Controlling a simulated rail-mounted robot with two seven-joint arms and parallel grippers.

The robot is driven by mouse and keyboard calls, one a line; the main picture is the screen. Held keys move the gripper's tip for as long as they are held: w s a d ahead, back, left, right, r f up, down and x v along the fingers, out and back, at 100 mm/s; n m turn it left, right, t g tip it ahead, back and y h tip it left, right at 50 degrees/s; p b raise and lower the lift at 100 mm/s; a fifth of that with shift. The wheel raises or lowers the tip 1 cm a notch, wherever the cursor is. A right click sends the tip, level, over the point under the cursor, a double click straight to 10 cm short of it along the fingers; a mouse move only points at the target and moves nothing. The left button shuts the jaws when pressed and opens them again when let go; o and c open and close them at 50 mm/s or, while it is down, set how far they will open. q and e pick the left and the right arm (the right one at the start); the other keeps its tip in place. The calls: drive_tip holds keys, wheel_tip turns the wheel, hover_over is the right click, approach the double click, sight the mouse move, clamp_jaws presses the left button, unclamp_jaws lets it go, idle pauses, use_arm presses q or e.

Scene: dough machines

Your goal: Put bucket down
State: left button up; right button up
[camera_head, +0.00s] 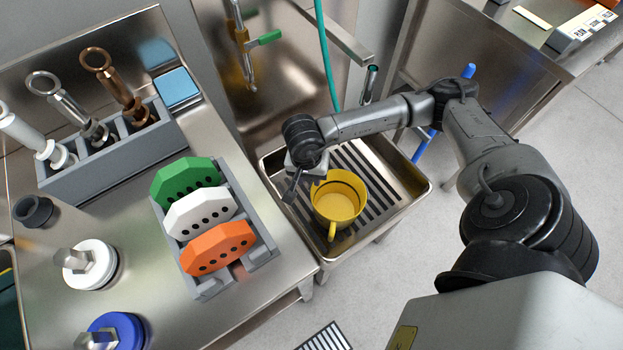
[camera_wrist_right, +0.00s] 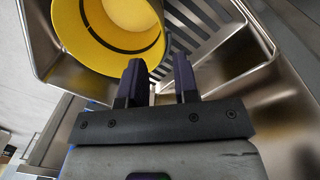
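The yellow bucket (camera_head: 338,203) stands upright, open side up, on the slatted grate in the metal basin; its handle points toward the front. It shows large at the upper left of the right wrist view (camera_wrist_right: 88,42). My right gripper (camera_head: 305,184) is at the bucket's left, near its rim. In the right wrist view its two dark fingers (camera_wrist_right: 158,82) are apart with nothing gripped between them; the left finger overlaps the bucket's edge in the picture. I cannot tell whether it touches the bucket. My left gripper is not in view.
The basin (camera_head: 419,182) has raised metal rims around the grate. A metal table (camera_head: 150,255) on the left carries a rack with green, white and orange discs (camera_head: 218,250). A teal hose (camera_head: 326,55) and a tap with a green lever (camera_head: 263,39) are behind the basin.

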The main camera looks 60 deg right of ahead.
drive_tip(key=shift+r, duration=0.85)
drive_tip(key=shift+w, duration=0.1)
